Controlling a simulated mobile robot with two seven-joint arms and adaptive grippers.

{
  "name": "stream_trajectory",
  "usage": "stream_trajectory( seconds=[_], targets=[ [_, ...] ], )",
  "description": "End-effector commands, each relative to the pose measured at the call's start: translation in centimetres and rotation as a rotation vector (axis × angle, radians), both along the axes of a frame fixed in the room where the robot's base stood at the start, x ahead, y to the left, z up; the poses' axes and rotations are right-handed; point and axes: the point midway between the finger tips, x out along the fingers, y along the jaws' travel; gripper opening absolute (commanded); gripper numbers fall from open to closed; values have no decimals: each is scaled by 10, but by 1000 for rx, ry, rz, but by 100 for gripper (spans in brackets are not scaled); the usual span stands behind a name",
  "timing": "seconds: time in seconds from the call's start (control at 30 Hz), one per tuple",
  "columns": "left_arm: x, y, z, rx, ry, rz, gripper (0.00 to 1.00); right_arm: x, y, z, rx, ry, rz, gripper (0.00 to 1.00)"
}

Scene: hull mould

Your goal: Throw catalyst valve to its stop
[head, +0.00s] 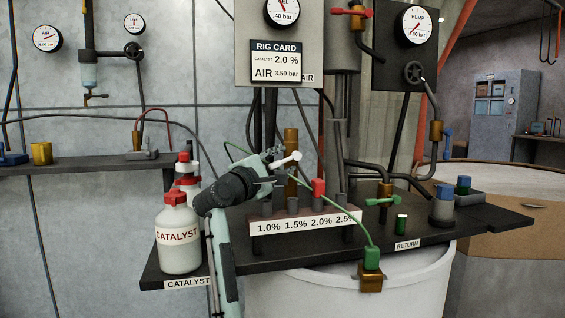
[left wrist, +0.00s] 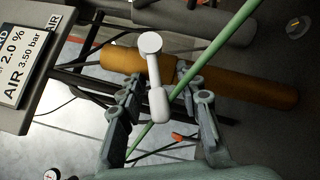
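A white lever with a round end (head: 287,160) stands out in front of an upright brass cylinder (head: 291,140); it looks like the catalyst valve's handle, though no label on it shows. My left gripper (head: 271,167) is at this lever. In the left wrist view the white lever (left wrist: 155,75) lies between the two fingers, with a gap on either side, and the brass cylinder (left wrist: 235,82) is behind. The fingers are apart; contact with the lever cannot be made out. My right gripper is not in view.
A percentage strip (head: 306,222) with a red-topped peg (head: 318,187) is below the gripper. A green hose (head: 340,208) runs close past the fingers. Catalyst bottles (head: 179,235) stand left of my arm. The rig card (head: 276,61) reads catalyst 2.0 %.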

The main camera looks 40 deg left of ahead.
Motion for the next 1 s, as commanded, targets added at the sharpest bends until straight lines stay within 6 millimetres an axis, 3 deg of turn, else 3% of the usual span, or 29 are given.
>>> stream_trajectory(
  seconds=[0.23,0.7,1.0],
  targets=[
    [-14,-1,-2,0,-1,0,34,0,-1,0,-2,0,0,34],
    [-104,-7,-14,1,0,1,34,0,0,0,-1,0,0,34],
    [-119,-8,-15,0,0,0,34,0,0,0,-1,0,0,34]
  ],
)
